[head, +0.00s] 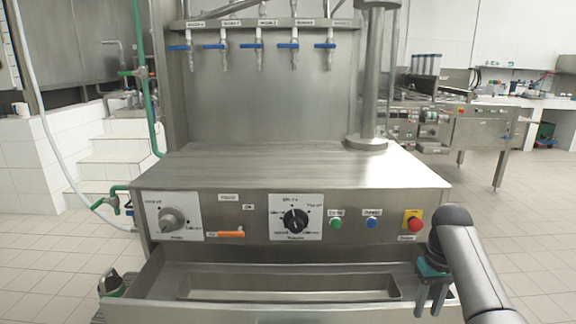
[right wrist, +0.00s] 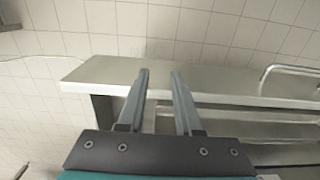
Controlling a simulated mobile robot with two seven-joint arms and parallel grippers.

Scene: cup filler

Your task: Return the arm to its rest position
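My right arm comes in from the lower right in the head view. Its right gripper (head: 430,312) points down in front of the right end of the cup filler (head: 270,168), near the front tray (head: 290,287). In the right wrist view the two grey fingers of the right gripper (right wrist: 159,74) stand apart with nothing between them. I see no clear view of my left gripper.
The filler's front panel has a red stop button (head: 413,221), a blue button (head: 371,222), a green button (head: 336,223) and a black dial (head: 295,221) near my right arm. Blue-handled nozzles (head: 259,46) hang above. Tiled floor (head: 530,240) is open at the right.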

